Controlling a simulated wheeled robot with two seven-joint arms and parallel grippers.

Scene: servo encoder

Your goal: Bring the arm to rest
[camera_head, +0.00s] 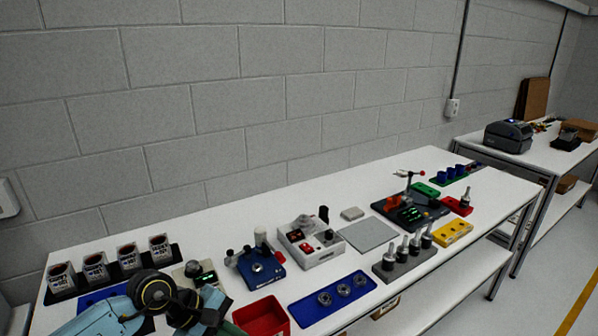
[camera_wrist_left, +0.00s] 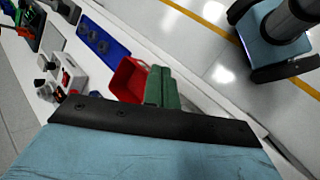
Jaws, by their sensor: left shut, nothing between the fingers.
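My left arm, light blue with dark joints, comes in at the lower left of the head view, over the table's front left part. My left gripper (camera_wrist_left: 161,88) shows in the wrist view as two green fingers shut together with nothing between them. The fingers appear beside the red bin (camera_wrist_left: 127,80). In the head view a bit of green finger (camera_head: 230,328) shows at the bottom edge, left of the red bin (camera_head: 262,318); the rest is cut off or hidden. My right gripper is in neither view.
The white table (camera_head: 225,222) carries a blue tray with rings (camera_head: 332,299), a blue device (camera_head: 256,268), a white box with buttons (camera_head: 311,242), a grey mat (camera_head: 368,235) and a grey block with upright tools (camera_head: 404,262). Several cups (camera_head: 97,268) stand at the left. A wall lies behind.

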